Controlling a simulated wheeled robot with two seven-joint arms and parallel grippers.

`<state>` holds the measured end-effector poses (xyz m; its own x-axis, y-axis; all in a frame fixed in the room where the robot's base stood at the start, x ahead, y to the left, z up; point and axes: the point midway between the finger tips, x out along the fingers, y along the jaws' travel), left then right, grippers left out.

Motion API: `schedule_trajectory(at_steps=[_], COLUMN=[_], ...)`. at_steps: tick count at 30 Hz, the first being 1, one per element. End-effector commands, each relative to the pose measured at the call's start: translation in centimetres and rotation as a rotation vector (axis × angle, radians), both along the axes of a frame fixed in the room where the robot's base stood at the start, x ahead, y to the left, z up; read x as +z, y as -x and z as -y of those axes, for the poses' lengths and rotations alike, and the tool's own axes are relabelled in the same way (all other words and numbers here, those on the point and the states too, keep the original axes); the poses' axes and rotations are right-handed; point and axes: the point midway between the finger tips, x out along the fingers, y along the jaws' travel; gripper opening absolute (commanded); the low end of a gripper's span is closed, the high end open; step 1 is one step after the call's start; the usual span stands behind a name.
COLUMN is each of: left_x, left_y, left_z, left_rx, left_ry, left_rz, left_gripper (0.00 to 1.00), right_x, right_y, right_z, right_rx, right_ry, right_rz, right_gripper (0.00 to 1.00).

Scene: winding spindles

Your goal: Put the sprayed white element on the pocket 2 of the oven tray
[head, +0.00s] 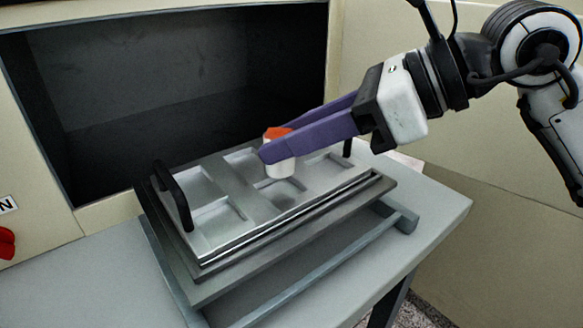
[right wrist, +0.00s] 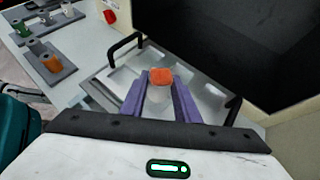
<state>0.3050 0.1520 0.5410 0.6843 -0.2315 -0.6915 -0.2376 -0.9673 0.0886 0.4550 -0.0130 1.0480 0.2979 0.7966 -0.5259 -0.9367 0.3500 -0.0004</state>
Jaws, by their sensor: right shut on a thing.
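A white element with an orange-red top (head: 279,168) is held over the middle of the oven tray, upright or nearly so. It also shows in the right wrist view, its orange top (right wrist: 161,76) between the fingers. My right gripper (head: 268,146) has long purple fingers and is shut on this element. The metal oven tray (head: 203,243) has several shallow rectangular pockets and a black handle at each end. Whether the element touches the tray cannot be told. No pocket numbers are readable. My left gripper does not show.
The tray sits on a rail frame (head: 300,281) on a grey table, before a dark open oven chamber (head: 180,90). In the right wrist view, grey racks (right wrist: 52,68) with several coloured spindles stand at the upper left. A red knob (head: 6,243) is at the left edge.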

Motion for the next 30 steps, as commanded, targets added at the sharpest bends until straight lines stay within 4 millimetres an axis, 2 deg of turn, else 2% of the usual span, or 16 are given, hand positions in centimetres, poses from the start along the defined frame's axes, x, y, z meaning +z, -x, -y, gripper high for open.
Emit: schedule_trajectory(at_steps=[9,17,18,21,30], left_x=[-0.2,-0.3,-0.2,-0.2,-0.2], left_y=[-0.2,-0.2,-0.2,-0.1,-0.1], left_z=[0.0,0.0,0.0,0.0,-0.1], left_rx=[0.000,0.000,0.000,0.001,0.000], left_ry=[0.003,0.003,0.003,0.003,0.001], left_rz=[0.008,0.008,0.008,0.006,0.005], left_gripper=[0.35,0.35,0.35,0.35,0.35], right_x=[-3.8,-3.9,-3.9,-3.9,-3.7], right_y=[0.0,0.0,0.0,0.0,0.0], right_z=[0.0,0.0,0.0,0.0,0.1], right_rx=[0.000,0.001,0.001,0.001,0.001], right_ry=[0.002,0.002,0.003,0.003,0.002], right_rz=[-0.002,-0.001,-0.002,-0.002,-0.001], right_gripper=[0.02,0.02,0.33,0.47,0.47])
